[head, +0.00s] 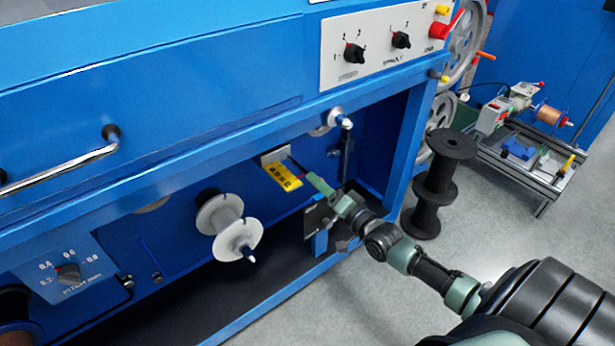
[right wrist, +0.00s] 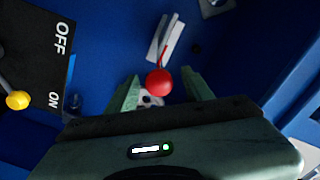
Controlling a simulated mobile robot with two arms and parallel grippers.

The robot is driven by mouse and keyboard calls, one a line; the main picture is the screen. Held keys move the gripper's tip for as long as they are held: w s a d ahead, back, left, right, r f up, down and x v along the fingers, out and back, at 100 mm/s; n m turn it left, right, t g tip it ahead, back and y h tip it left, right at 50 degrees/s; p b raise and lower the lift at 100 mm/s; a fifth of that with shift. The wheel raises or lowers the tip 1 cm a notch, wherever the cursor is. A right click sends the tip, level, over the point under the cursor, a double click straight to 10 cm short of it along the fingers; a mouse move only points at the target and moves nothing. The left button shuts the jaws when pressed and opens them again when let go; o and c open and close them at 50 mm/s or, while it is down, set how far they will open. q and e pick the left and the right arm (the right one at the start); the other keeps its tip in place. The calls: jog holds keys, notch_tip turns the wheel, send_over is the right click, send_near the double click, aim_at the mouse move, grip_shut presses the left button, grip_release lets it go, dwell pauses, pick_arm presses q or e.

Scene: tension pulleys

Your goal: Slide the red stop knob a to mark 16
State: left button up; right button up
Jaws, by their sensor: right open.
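The red knob (right wrist: 159,82) is a round ball on a thin red rod in the right wrist view. The rod runs up to a pale slotted plate (right wrist: 165,40) on the blue panel. My right gripper (right wrist: 161,90) is open, with one finger on each side of the knob in the picture; I cannot tell whether either touches it. In the head view my right gripper (head: 314,181) reaches into the machine bay beside a yellow scale plate (head: 283,176). The scale's numbers are too small to read, so the knob's mark cannot be told. My left gripper is not in view.
A black ON/OFF plate (right wrist: 38,50) with a yellow ball lever (right wrist: 18,100) is left in the wrist view. In the head view, a white spool (head: 222,220) is left of the gripper. The blue frame post (head: 408,140) and black reels (head: 437,185) are to the right.

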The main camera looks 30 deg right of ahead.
jog(key=w, duration=0.3)
jog(key=w+b, duration=0.1)
jog(key=w, duration=0.1)
jog(key=shift+w+a+f, duration=0.1)
jog(key=shift+w+a, duration=0.15)
grip_shut()
dwell(1.2)
